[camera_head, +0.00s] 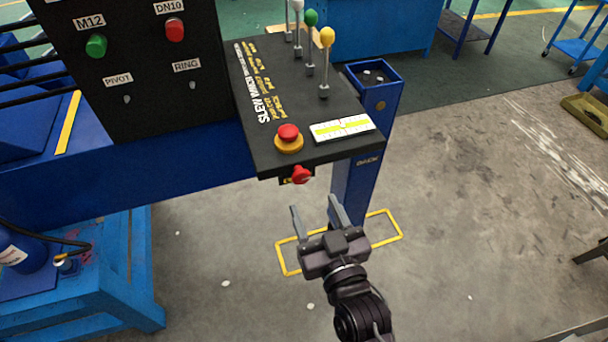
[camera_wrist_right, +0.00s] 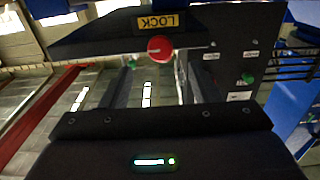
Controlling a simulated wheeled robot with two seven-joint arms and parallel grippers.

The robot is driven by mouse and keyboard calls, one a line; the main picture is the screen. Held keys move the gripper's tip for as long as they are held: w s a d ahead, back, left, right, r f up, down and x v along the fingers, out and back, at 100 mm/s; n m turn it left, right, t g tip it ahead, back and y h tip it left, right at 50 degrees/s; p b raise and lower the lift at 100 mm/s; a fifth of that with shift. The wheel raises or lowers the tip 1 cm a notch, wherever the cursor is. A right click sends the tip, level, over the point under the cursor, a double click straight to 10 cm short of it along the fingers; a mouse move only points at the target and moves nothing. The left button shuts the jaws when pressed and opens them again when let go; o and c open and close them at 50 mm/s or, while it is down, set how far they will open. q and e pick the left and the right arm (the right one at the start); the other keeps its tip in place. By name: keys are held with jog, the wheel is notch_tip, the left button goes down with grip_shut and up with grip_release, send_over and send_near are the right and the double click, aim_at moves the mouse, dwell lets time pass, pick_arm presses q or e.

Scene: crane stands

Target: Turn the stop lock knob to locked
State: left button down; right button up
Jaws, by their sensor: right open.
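The stop lock knob is a red knob (camera_head: 301,174) on the front face of the black control panel (camera_head: 262,80), below its top edge. In the right wrist view the red knob (camera_wrist_right: 159,49) sits beside a yellow LOCK label (camera_wrist_right: 158,22), which reads upside down. Which way the knob is turned I cannot tell. My right gripper (camera_head: 315,205) is open and empty, in front of and below the knob, with its fingers pointing toward the panel. In the right wrist view its fingers (camera_wrist_right: 157,80) stand apart below the knob, not touching it. My left gripper is not in view.
On the panel top are a red mushroom button (camera_head: 289,132) on a yellow ring, a white level gauge (camera_head: 341,128) and several levers (camera_head: 325,62). A blue post (camera_head: 364,150) stands close behind my right gripper. A blue bench (camera_head: 80,270) is at left.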

aim_at(302, 180)
jog(key=p+x, duration=0.2)
jog(key=x, duration=0.3)
jog(key=shift+w+a+r, duration=0.1)
jog(key=shift+w+r, duration=0.05)
jog(key=shift+w, duration=0.15)
jog(key=shift+w+a+p, duration=0.3)
jog(key=shift+w+p, duration=0.05)
jog(key=shift+w, duration=0.25)
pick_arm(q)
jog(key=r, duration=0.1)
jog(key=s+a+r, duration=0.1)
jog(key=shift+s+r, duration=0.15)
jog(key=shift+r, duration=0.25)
pick_arm(e)
jog(key=shift+w+f, duration=0.15)
jog(key=shift+f, duration=0.05)
jog(key=shift+c, duration=0.5)
jog(key=c, duration=0.7)
jog(key=shift+c, duration=0.9)
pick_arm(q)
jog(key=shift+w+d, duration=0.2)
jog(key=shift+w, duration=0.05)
